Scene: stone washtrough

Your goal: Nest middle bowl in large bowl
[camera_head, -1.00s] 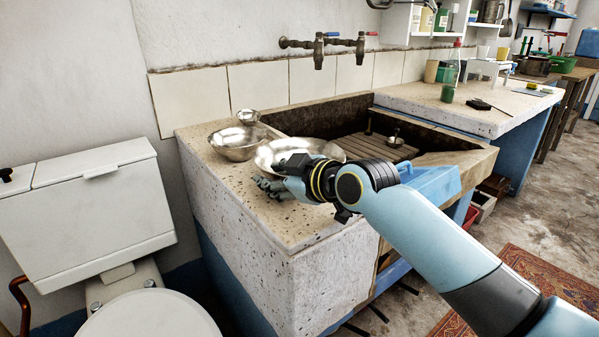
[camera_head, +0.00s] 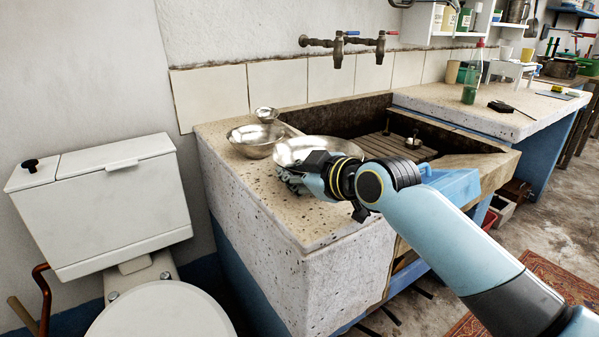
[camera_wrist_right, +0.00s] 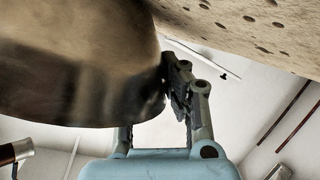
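Three shiny metal bowls stand on the stone ledge left of the basin in the head view. The small bowl (camera_head: 266,114) is at the back, the middle bowl (camera_head: 254,140) in front of it, and the large bowl (camera_head: 300,150) to the right. My right gripper (camera_head: 288,181) is low at the front left of the large bowl. In the right wrist view a metal bowl wall (camera_wrist_right: 75,70), apparently the large bowl's, fills the upper left. One finger (camera_wrist_right: 180,85) shows against its edge; the other is mostly hidden behind it. Its closure is unclear. My left gripper is out of view.
The stone trough (camera_head: 365,115) holds a slatted wooden rack (camera_head: 385,146). Taps (camera_head: 340,45) stick out of the wall above. A toilet cistern (camera_head: 105,205) stands at the left. A green bottle (camera_head: 472,80) is on the right counter. The ledge front is clear.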

